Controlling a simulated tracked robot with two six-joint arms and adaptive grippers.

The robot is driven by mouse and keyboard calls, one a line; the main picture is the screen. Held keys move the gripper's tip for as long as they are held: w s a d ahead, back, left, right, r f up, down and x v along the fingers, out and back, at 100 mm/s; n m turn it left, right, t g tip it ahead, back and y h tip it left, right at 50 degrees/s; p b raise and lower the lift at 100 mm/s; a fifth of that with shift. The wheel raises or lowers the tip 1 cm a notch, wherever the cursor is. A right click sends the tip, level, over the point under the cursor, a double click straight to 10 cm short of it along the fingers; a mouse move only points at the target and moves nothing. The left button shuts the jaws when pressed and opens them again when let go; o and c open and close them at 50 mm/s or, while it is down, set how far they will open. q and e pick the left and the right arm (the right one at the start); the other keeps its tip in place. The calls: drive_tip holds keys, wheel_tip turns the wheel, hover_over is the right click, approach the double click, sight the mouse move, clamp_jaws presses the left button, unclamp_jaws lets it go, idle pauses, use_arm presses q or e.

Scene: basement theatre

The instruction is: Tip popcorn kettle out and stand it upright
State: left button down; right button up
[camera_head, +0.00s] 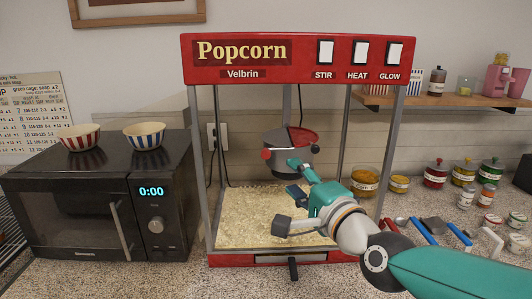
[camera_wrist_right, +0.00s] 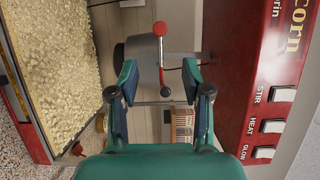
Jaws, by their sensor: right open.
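The popcorn kettle (camera_head: 282,143) is a grey metal pot with red inside its rim, hanging within the red popcorn machine (camera_head: 240,50). It looks roughly level. My right gripper (camera_head: 293,178) is open, just below and in front of the kettle. In the right wrist view, the grey kettle (camera_wrist_right: 139,48) and a thin crank with a red grip (camera_wrist_right: 162,83) lie ahead, and the crank lines up between my open fingers (camera_wrist_right: 160,82). I cannot tell whether they touch it. My left gripper is not in view.
Loose popcorn (camera_head: 245,215) covers the machine's floor, between grey posts (camera_head: 203,170). A black microwave (camera_head: 70,210) with two striped bowls stands left. Jars (camera_head: 365,180) and scoops (camera_head: 423,232) fill the counter at right, beneath a wooden shelf (camera_head: 450,100).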

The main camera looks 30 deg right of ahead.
sight(268, 156)
drive_tip(key=w+p, duration=0.1)
drive_tip(key=w, duration=0.3)
drive_tip(key=w+d+p, duration=0.1)
drive_tip(key=w, duration=0.4)
drive_tip(key=w+d+p, duration=0.1)
drive_tip(key=w, duration=0.3)
drive_tip(key=shift+w, duration=0.2)
drive_tip(key=shift+a, duration=0.1)
clamp_jaws()
